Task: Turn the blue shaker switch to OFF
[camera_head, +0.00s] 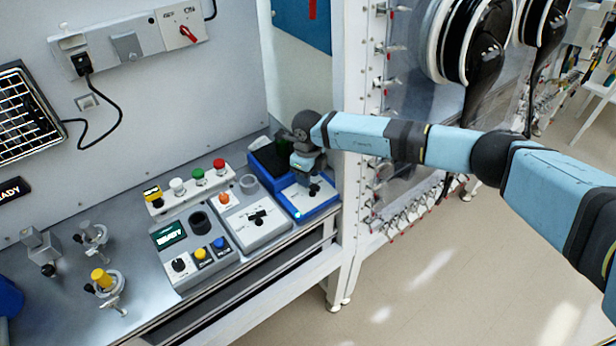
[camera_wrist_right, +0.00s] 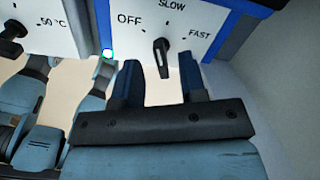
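The blue shaker (camera_head: 325,209) stands at the right end of the bench row in the head view. Its white front panel (camera_wrist_right: 222,14) shows the labels OFF, SLOW and FAST in the right wrist view. The black switch knob (camera_wrist_right: 161,52) is close to upright in that view, its upper end towards SLOW, not OFF. My right gripper (camera_wrist_right: 163,80) is open, with one finger on each side of the knob's lower end; contact cannot be told. In the head view my right gripper (camera_head: 312,181) is over the shaker panel and partly hides it. My left gripper is not in view.
A grey hotplate-like unit (camera_head: 268,232) with its own black knob stands directly left of the shaker. A white frame post (camera_head: 352,140) rises close on the right. A small lamp (camera_wrist_right: 108,53) on the shaker is lit green. Several other controls stand farther left.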

